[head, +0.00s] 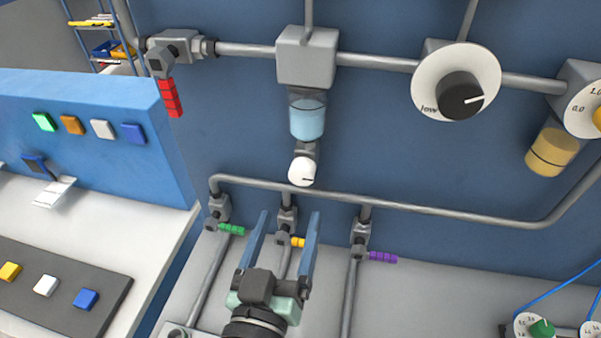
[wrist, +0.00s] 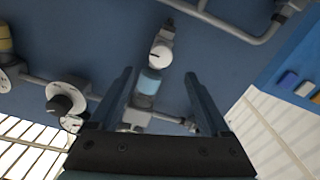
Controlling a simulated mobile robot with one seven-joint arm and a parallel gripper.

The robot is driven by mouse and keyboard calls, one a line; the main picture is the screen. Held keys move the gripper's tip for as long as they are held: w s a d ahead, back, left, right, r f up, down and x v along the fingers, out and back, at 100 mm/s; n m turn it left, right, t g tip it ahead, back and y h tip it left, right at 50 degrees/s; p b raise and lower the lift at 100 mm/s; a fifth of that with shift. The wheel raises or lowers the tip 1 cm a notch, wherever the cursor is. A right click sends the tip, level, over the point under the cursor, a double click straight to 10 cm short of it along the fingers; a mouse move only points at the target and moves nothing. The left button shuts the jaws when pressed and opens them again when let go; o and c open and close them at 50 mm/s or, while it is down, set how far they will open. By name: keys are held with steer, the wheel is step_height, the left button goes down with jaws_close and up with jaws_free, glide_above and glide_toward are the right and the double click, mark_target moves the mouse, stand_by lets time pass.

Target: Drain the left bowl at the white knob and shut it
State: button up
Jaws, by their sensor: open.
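The left bowl (head: 307,117) is a clear cup under a grey pipe block, with light blue liquid in it and a dark line near its top. The white knob (head: 302,171) sits just below the bowl, with a short dark mark on its face. In the wrist view the bowl (wrist: 150,82) and the knob (wrist: 160,55) appear between my fingers, upside down. My gripper (head: 285,217) is open and empty, below the knob in the head view and apart from it. It overlaps the yellow-handled valve in the picture.
The lower pipe (head: 400,205) runs below the knob. Valves with green (head: 231,229), yellow (head: 298,242) and purple (head: 383,257) handles stand around my gripper. A large dial (head: 457,85) and a bowl of amber liquid (head: 552,148) are at right. A blue button panel (head: 90,110) stands left.

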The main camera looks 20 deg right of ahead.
mark_target(300, 178)
steer(key=p+x, duration=0.2)
steer(key=x, duration=0.7)
steer(key=shift+w+p, duration=0.15)
steer(key=shift+p, duration=0.25)
steer(key=shift+c, duration=0.3)
jaws_close()
